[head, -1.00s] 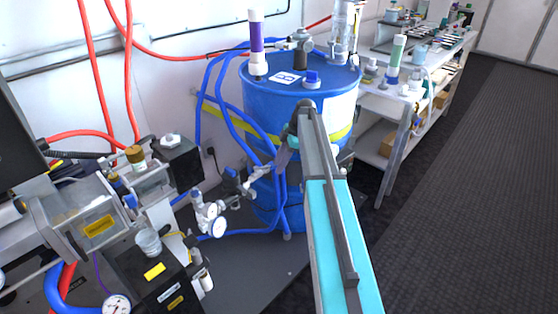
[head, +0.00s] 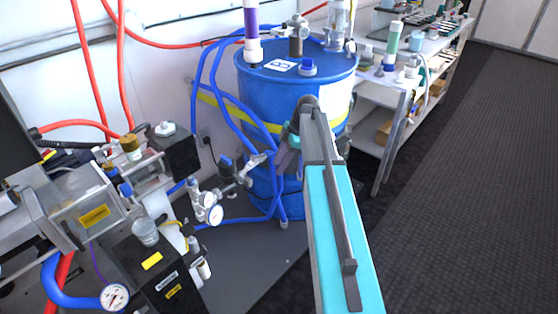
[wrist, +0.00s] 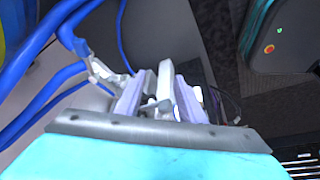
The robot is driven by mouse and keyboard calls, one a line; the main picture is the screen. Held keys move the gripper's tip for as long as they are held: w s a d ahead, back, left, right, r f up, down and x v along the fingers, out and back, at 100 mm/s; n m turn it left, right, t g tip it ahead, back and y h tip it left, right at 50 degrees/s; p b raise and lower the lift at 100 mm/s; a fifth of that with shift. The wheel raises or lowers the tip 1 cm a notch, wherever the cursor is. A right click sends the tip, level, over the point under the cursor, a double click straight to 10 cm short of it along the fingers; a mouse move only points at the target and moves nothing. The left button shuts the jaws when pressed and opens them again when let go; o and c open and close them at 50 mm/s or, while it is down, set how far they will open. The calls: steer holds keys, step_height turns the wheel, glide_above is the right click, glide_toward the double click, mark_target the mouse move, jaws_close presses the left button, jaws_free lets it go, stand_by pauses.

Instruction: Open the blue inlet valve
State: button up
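The inlet valve with its blue handle (head: 225,163) sits on a metal pipe fitting in front of the blue drum in the head view. Gauges hang to its left, and a blue hose joins on the right. My gripper is right of the valve, near the drum, mostly hidden behind my arm in the head view. In the wrist view my gripper (wrist: 158,92) shows two pale lavender fingers with a gap between them. A metal fitting (wrist: 98,74) on a blue hose lies left of the fingers there. I cannot make out the blue handle in the wrist view.
The blue drum (head: 262,95) stands behind my arm, with blue hoses looping down its left side. Pump machinery (head: 95,205) with a pressure gauge (head: 115,297) fills the left. A bench (head: 398,84) with bottles stands at the back right. The dark floor on the right is clear.

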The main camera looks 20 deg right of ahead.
steer(key=shift+s+a, duration=0.1)
steer(key=shift+s, duration=0.2)
